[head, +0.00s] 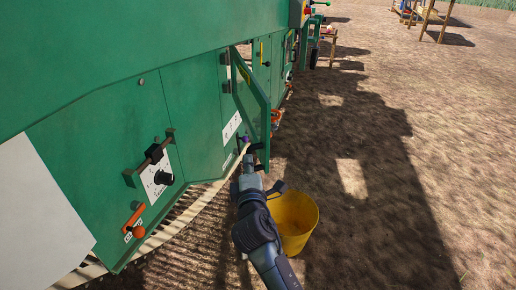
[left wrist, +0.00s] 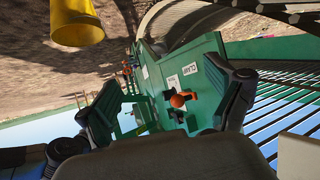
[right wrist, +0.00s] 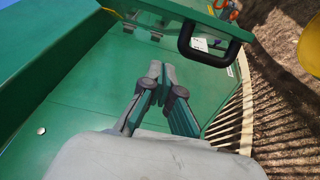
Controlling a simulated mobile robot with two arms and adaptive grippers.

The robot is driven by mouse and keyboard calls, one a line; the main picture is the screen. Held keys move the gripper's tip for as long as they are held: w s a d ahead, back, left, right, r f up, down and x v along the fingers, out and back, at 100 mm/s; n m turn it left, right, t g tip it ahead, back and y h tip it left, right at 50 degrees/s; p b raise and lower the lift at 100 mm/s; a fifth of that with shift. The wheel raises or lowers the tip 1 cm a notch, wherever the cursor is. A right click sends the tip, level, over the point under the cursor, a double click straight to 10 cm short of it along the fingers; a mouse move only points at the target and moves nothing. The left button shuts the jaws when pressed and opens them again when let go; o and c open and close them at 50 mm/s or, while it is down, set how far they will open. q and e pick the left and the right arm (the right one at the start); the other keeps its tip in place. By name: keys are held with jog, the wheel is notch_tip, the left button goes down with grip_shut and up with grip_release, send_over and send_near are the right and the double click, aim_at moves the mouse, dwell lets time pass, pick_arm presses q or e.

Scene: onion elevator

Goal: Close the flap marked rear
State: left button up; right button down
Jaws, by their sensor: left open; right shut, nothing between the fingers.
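A green flap (head: 257,100) stands swung out from the side of the green machine (head: 119,125) in the head view. I cannot read a rear mark on it. My right gripper (head: 250,155) is near its lower edge; contact is unclear. In the right wrist view the right gripper (right wrist: 162,72) is shut and empty in front of green panels, with a black handle (right wrist: 210,50) beyond its tips. My left gripper (left wrist: 170,95) is open and empty in the left wrist view. It faces green panels and an orange knob (left wrist: 181,98). The left gripper is outside the head view.
A yellow bucket (head: 294,215) stands on the ground right of my right arm. Bare ground to the right is mostly free.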

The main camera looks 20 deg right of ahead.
aim_at(261, 147)
jog(key=w+d, duration=0.1)
jog(key=w, duration=0.1)
jog(key=w+d, duration=0.2)
jog(key=w+d+b, duration=0.1)
jog(key=w, duration=0.1)
jog(key=shift+d+f, duration=0.1)
jog(key=shift+d, duration=0.25)
pick_arm(q)
jog(key=w+d+r+t+h, duration=0.1)
jog(key=w+r+t, duration=0.2)
jog(key=r+t, duration=0.1)
jog(key=shift+w+d+r, duration=0.15)
jog(key=shift+d+r, duration=0.2)
jog(key=shift+r, duration=0.5)
pick_arm(e)
jog(key=shift+d, duration=0.35)
